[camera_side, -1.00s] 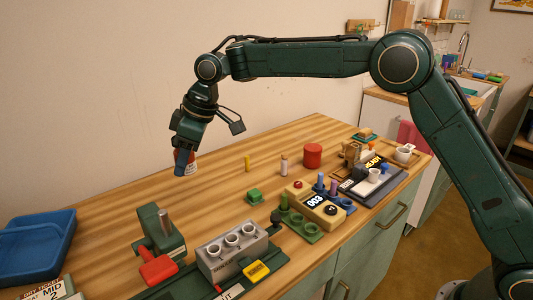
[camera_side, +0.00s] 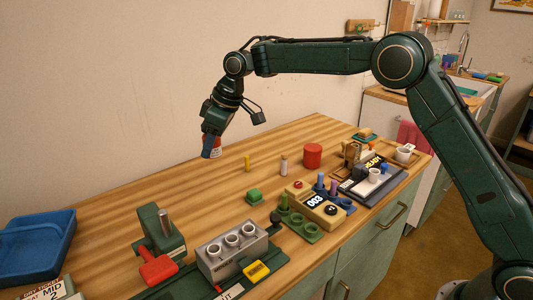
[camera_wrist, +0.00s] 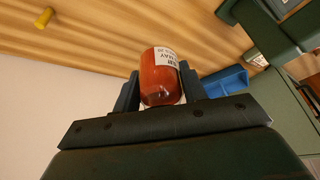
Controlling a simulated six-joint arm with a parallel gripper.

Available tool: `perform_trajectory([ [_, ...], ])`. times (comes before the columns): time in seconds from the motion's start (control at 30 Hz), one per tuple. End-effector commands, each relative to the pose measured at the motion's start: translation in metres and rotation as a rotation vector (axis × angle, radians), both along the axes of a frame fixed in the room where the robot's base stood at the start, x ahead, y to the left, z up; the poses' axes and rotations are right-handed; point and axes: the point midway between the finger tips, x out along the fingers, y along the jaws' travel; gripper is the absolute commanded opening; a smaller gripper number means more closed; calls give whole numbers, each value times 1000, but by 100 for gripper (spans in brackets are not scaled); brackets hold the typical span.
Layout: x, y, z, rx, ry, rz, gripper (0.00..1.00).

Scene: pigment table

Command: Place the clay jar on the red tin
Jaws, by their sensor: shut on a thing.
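My gripper (camera_side: 211,150) is shut on the clay jar (camera_wrist: 160,78), an orange-brown cylinder with a white printed label, seen between the two fingers in the wrist view. In the side view the jar (camera_side: 217,150) shows only partly behind the blue fingertips, held above the table near its back left edge. The red tin (camera_side: 312,155) is a red cylinder standing upright near the back of the table, to the right of my gripper. Nothing is seen on top of it.
A yellow peg (camera_side: 247,163) and a small pale bottle (camera_side: 284,164) stand between my gripper and the red tin. A blue tray (camera_side: 38,240) is at the left.

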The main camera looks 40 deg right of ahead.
Motion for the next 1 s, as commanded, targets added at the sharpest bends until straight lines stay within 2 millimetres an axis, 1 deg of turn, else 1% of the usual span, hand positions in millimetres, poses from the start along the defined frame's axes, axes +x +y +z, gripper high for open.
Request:
perform_trajectory([
  [0.03, 7, -21, -1, 1, -1, -39, 17],
  [0.17, 19, -69, -5, 1, -2, -130, 17],
  [0.2, 22, -85, -7, 1, -2, -158, 17],
  [0.27, 26, -107, -9, 1, -2, -200, 17],
  [0.33, 29, -134, -11, 1, -1, -249, 17],
  [0.47, 32, -184, -15, 1, -3, -338, 17],
  [0.5, 32, -199, -17, 1, -2, -365, 17],
  [0.63, 30, -249, -21, 0, -1, -455, 17],
  [0.8, 22, -312, -27, 0, -2, -565, 17],
  [0.9, 16, -342, -29, -1, -2, -621, 17],
  [1.0, 10, -366, -31, 0, -3, -664, 17],
])
